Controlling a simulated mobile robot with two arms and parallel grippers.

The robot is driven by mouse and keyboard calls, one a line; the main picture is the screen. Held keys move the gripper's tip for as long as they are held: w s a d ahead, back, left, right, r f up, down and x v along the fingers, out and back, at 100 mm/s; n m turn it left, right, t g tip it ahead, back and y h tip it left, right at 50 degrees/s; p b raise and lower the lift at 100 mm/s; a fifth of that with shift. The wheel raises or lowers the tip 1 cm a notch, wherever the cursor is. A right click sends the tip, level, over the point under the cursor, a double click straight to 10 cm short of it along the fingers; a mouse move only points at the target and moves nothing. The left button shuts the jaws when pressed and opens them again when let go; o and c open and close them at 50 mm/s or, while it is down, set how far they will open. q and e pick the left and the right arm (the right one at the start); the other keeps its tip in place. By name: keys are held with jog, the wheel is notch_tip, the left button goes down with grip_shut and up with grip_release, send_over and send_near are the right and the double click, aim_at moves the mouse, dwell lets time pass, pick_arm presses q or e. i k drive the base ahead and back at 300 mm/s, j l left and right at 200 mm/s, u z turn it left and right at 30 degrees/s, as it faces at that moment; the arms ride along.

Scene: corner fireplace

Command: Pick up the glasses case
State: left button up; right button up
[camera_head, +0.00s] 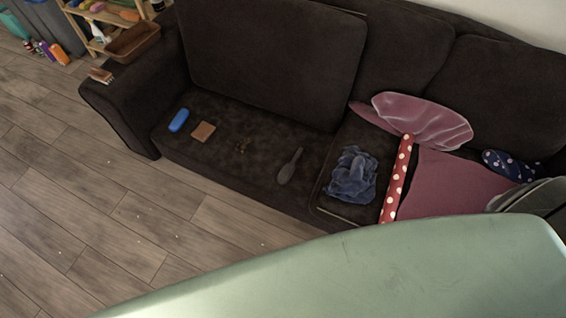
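A small rounded bright blue case (179,120) lies on the left end of the dark sofa seat and looks like a glasses case. It lies beside a small brown square item (203,131), with a narrow gap between them. A dark blue dotted object (512,165) lies at the far right of the sofa; I cannot tell what it is. Neither of my grippers is in view.
The dark sofa (275,55) also holds a dark brush-like item (290,167), crumpled blue cloth (351,175), a red dotted roll (398,178) and pink cushions (420,118). A pale green surface (400,270) fills the foreground. Wooden floor (110,200) at left is mostly clear.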

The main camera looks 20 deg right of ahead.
aim_at(182, 117)
jog(key=z, duration=0.3)
jog(key=i+j+z, duration=0.6)
jog(key=j+z, duration=0.2)
jog(key=j, duration=0.15)
